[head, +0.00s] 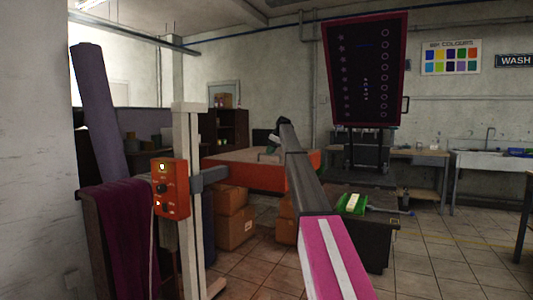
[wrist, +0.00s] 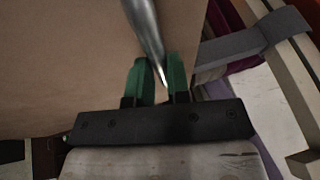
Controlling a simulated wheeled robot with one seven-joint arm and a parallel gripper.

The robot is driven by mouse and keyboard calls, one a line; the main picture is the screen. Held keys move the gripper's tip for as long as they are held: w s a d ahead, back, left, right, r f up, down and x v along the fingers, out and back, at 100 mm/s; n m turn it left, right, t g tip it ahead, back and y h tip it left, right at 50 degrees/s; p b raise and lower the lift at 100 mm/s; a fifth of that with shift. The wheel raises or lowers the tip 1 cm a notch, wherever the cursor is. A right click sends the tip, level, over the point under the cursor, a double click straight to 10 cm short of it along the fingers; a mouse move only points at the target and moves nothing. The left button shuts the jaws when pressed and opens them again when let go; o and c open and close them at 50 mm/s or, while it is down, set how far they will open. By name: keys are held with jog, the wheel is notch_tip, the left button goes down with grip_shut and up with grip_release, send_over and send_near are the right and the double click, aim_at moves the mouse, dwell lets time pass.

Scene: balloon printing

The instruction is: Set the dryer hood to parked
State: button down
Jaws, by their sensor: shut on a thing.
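The dryer hood (head: 245,174) is a wide, flat orange-red box in the middle of the head view. A grey bracket (head: 210,177) joins it to a pale upright post (head: 191,130). An orange control box (head: 170,188) is on the post. My arm crosses in front of the hood, and its far end is above the hood's right part. In the wrist view, my gripper (wrist: 157,75) has green fingers shut on a grey metal bar (wrist: 145,28). A flat brown surface (wrist: 65,60), apparently the hood, fills the background. The grey bracket (wrist: 270,30) shows at right.
Cardboard boxes (head: 235,222) stand on the floor below the hood. A dark raised panel (head: 365,70) stands behind at right. Purple fabric (head: 125,240) hangs at left. The right floor is open.

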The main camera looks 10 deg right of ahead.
jog(key=shift+w+a, duration=0.1)
jog(key=shift+w, duration=0.3)
jog(key=c, duration=1.1)
grip_release()
jog(key=shift+w+a, duration=0.1)
jog(key=shift+w, duration=0.05)
jog(key=shift+d+r, duration=0.2)
jog(key=shift+r, duration=0.05)
jog(key=v, duration=1)
jog(key=shift+r, duration=0.1)
